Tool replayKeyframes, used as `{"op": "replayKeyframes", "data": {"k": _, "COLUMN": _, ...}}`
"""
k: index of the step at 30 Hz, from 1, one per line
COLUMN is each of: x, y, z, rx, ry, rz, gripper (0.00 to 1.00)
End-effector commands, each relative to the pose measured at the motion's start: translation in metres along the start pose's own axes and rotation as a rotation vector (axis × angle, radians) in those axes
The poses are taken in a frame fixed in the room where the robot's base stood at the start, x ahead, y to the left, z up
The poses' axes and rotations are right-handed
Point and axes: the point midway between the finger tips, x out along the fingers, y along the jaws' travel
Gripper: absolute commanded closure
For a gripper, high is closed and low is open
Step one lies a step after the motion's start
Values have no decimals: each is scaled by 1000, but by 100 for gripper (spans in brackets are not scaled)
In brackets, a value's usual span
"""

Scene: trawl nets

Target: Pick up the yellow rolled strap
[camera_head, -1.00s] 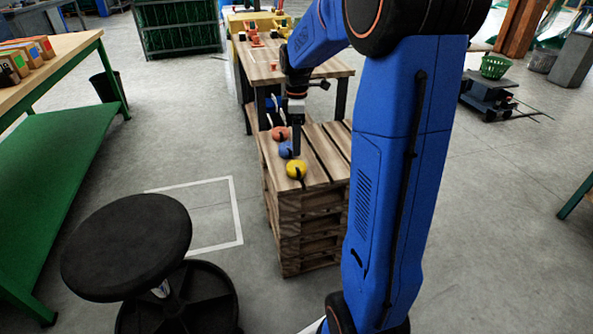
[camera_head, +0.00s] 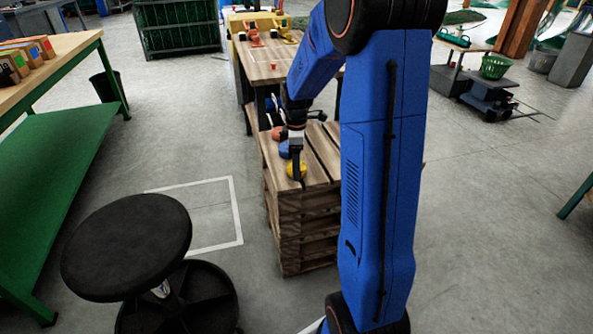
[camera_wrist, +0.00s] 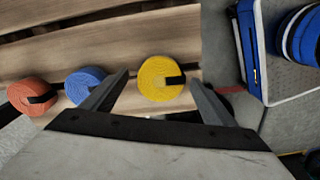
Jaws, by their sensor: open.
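The yellow rolled strap (camera_head: 294,171), a flat coil with a black band, lies on the wooden pallet stack (camera_head: 298,215). In the wrist view the yellow coil (camera_wrist: 160,78) shows between and beyond the two open fingers of my gripper (camera_wrist: 160,92). Nothing is held. In the head view my gripper (camera_head: 297,167) points down over the yellow coil and partly covers it. I cannot tell the exact height gap.
A blue rolled strap (camera_wrist: 84,85) and an orange one (camera_wrist: 32,96) lie in a row to the left on the pallet slats. A wooden table (camera_head: 270,64) stands behind the stack. A black stool (camera_head: 125,245) stands front left.

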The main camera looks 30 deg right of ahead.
Motion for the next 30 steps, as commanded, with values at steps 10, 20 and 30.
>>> {"op": "replayKeyframes", "data": {"k": 10, "x": 0, "y": 0, "z": 0, "rx": 0, "ry": 0, "rz": 0, "gripper": 54}}
{"op": "replayKeyframes", "data": {"k": 20, "x": -1, "y": 0, "z": 0, "rx": 0, "ry": 0, "rz": 1, "gripper": 70}}
{"op": "replayKeyframes", "data": {"k": 30, "x": -47, "y": 0, "z": 0, "rx": 0, "ry": 1, "rz": 4, "gripper": 70}}
